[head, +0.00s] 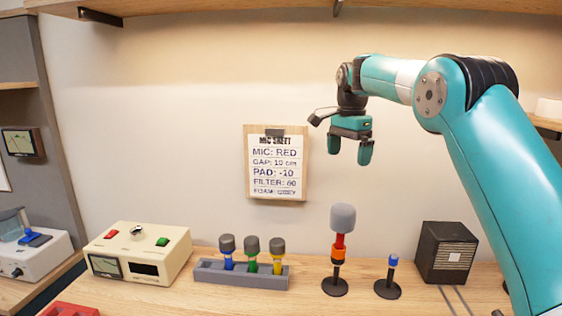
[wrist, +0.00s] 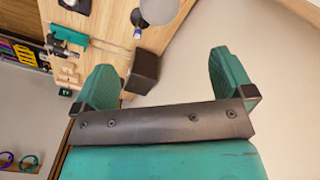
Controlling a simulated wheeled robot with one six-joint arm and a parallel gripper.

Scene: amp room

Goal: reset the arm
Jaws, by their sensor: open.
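My gripper (head: 350,150) is open and empty, raised in the air in front of the wall, right of the clipboard. Its teal fingers point down in the head view. In the wrist view the two fingers (wrist: 165,85) stand wide apart with nothing between them. My arm reaches in from the right side of the head view and bends down at the wrist. The gripper is well above the bench (head: 220,297) and touches nothing.
On the bench stand a cream meter box (head: 165,250), a grey rack (head: 240,277) with three microphones, a stand holding a red microphone with a grey foam top (head: 342,218), a small stand with a blue tip (head: 393,262) and a black speaker (head: 446,252). A shelf (head: 230,8) runs above.

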